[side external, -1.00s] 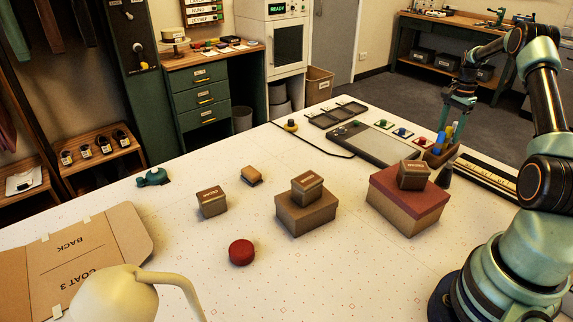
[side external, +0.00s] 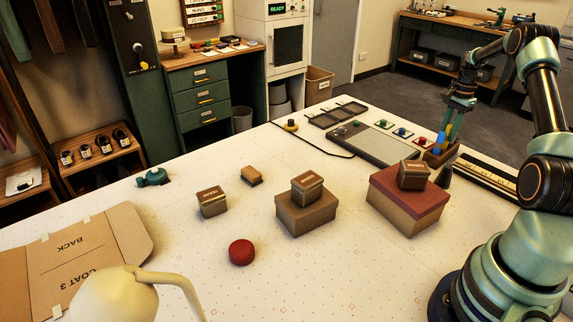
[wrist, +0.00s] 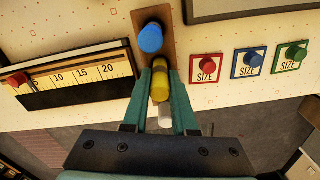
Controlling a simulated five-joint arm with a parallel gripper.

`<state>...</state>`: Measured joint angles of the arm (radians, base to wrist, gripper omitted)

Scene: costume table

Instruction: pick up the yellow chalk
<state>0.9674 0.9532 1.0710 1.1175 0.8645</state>
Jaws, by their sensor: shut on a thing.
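The yellow chalk (wrist: 161,88) stands between the two teal fingers of my gripper (wrist: 161,74) in the wrist view. The fingers are shut on its sides. A blue chalk (wrist: 151,38) stands just beyond it in the brown chalk holder (wrist: 146,18). A white chalk (wrist: 166,116) is on the near side of the yellow one. In the side view my gripper (side external: 452,122) points down at the holder (side external: 437,157), at the table's right side. The fingers largely hide the yellow chalk there. I cannot tell whether its lower end still rests in the holder.
A ruler strip (wrist: 70,82) lies left of the holder in the wrist view. Red, blue and green size buttons (wrist: 248,62) lie to its right. A red-lidded box (side external: 405,205) with a small box on top (side external: 413,175) stands near the holder in the side view.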

